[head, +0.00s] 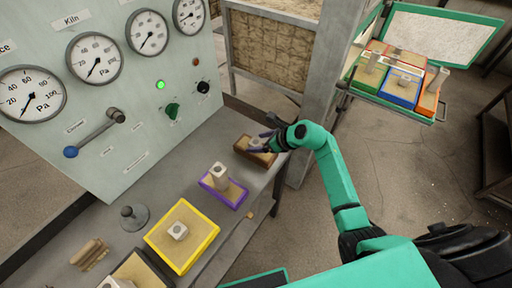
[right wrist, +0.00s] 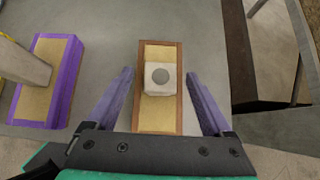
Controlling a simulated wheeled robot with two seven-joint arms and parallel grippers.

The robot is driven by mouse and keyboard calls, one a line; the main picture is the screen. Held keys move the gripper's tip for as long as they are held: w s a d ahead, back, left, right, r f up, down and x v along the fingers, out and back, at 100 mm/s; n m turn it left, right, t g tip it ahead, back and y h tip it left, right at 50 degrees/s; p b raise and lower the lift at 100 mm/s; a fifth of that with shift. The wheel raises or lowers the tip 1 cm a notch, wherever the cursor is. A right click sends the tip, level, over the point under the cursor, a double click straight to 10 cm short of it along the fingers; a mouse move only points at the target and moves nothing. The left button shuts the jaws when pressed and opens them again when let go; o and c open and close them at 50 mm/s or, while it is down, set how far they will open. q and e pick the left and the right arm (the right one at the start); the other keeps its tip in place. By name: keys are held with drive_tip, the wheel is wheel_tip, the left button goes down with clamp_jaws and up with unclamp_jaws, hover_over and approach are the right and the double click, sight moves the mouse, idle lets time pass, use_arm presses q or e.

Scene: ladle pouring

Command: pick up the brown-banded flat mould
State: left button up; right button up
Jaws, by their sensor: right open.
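The brown-banded flat mould (head: 244,149) lies at the far end of the grey bench in the head view. In the right wrist view the brown-banded mould (right wrist: 158,112) is a narrow sand-coloured block with brown edges and a pale square piece with a round grey hole on top. My right gripper (head: 265,143) is at this mould. In the right wrist view its two purple fingers are open, one on each side of the mould, with gaps to both sides. The picture does not show clearly how high the fingers are. My left gripper is not in view.
A purple-banded mould (head: 237,197) stands close beside it, also seen in the wrist view (right wrist: 48,85). A yellow-banded mould (head: 162,241) lies nearer. The gauge panel (head: 120,80) rises behind the bench. A rack with several coloured moulds (head: 400,87) is at upper right.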

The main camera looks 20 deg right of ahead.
drive_tip(key=shift+x, duration=0.95)
drive_tip(key=shift+r, duration=0.1)
clamp_jaws()
